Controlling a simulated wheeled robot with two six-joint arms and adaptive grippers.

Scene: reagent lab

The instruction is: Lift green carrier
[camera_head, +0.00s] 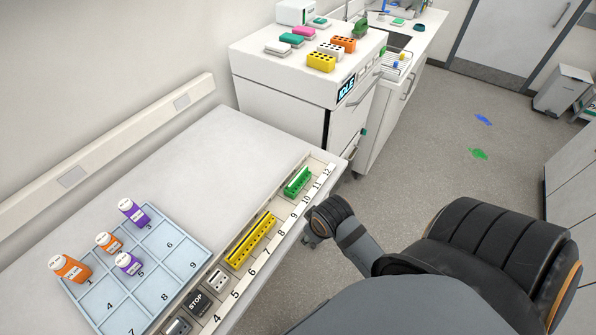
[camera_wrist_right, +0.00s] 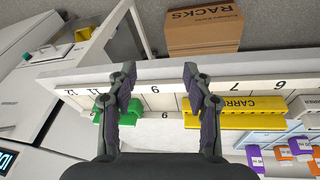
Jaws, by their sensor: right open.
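The green carrier (camera_head: 297,181) lies in the numbered strip along the table's edge, near marks 10 to 12, in the head view. In the right wrist view the green carrier (camera_wrist_right: 103,124) is at the left, partly covered by one finger. My right gripper (camera_wrist_right: 158,80) is open with nothing between its fingers. One finger overlaps the green carrier in the picture; the other overlaps the yellow carrier (camera_wrist_right: 238,116). I cannot tell whether either finger touches. My left gripper is in neither view.
The yellow carrier (camera_head: 250,239) lies in the same strip, toward the lower numbers. A blue numbered tray (camera_head: 187,254) with orange and purple bottles is at the left. A white machine (camera_head: 285,75) with colored racks on top stands beyond the table. A cardboard box (camera_wrist_right: 203,27) is below the table edge.

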